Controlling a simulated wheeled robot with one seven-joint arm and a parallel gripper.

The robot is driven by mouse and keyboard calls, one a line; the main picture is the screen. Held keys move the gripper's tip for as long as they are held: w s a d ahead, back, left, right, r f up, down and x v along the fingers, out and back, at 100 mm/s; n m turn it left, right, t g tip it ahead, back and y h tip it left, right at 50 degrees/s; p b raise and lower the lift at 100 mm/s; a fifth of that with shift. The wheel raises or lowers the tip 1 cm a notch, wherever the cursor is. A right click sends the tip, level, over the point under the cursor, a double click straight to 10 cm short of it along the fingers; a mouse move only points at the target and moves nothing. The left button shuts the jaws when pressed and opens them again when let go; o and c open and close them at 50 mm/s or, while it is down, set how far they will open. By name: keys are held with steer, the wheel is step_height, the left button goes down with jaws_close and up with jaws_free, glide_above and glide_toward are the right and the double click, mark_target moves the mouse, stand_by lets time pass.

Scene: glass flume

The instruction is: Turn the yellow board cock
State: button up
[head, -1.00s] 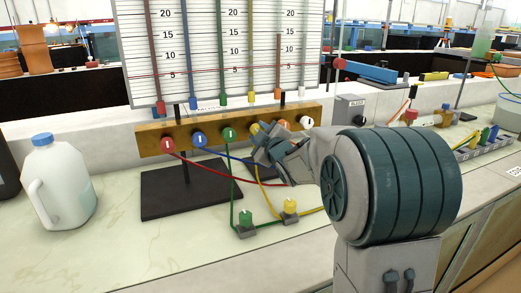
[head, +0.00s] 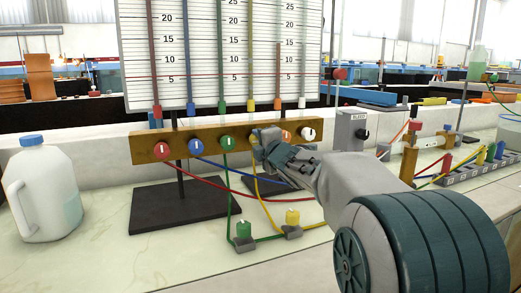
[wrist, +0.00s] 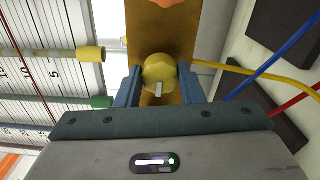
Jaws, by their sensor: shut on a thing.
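The yellow board cock (wrist: 159,74) is a round knob with a pale pointer mark, on the wooden rail (wrist: 186,22) of the manometer board. In the wrist view it sits between the two fingers of my gripper (wrist: 159,88), which is shut on it. In the head view my gripper (head: 262,145) is at the rail between the green cock (head: 227,143) and the orange cock (head: 286,137). It hides most of the yellow cock there.
Red (head: 162,150), blue (head: 196,147) and white (head: 308,135) cocks share the rail. Coloured hoses hang below it. Green (head: 244,230) and yellow (head: 292,217) bench valves stand in front. A white jug (head: 45,190) is at left, a grey bleed box (head: 350,130) at right.

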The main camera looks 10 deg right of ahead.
steer(key=shift+n, duration=0.3)
stand_by(0.4)
steer(key=o, duration=1)
steer(key=shift+s+d+p, duration=0.3)
steer(key=shift+s+d, duration=0.15)
steer(key=shift+s, duration=1.8)
steer(key=shift+s+d+p, duration=0.25)
steer(key=shift+s+d, duration=0.2)
steer(key=shift+s, duration=1.85)
steer(key=shift+s+d+p, duration=0.3)
steer(key=shift+s+d, duration=0.15)
steer(key=shift+s, duration=1.8)
